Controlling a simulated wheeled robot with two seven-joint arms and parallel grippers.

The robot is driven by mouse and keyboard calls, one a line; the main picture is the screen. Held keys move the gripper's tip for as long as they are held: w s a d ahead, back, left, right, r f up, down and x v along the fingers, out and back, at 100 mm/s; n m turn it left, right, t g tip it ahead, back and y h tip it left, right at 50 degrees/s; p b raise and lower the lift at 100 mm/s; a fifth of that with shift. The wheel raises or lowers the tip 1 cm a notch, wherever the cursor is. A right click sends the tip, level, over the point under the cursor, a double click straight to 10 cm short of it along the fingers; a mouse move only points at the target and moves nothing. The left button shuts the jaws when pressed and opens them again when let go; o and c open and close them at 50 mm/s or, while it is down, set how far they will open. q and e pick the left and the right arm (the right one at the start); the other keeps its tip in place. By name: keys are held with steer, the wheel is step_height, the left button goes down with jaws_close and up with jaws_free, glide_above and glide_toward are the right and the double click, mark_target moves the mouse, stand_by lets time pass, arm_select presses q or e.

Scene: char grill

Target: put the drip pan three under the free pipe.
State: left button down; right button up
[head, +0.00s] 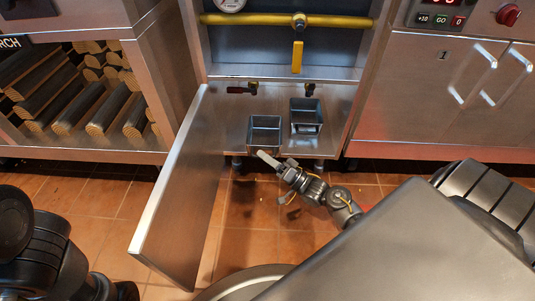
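A dark metal drip pan (264,146) stands at the front of the cabinet shelf; I cannot read a number on it. A second drip pan (306,129) stands farther back to the right, below the right pipe outlet (309,89). The left pipe outlet (252,89), with a dark red handle, has bare shelf just below it. My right gripper (269,160) is at the front pan's near wall, its pale fingertip touching or almost touching it. Whether it grips the wall is not clear. My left arm shows at the lower left, without a clear view of its gripper.
The cabinet door (180,190) stands open on the left of the shelf (228,118). A yellow pipe (250,20) with a hanging yellow lever (297,57) crosses above. Stacked firewood (85,90) is at left, closed steel doors (440,95) at right. Shelf behind and left of the front pan is free.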

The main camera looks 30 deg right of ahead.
steer(key=p+v, duration=0.3)
steer(key=v, duration=0.9)
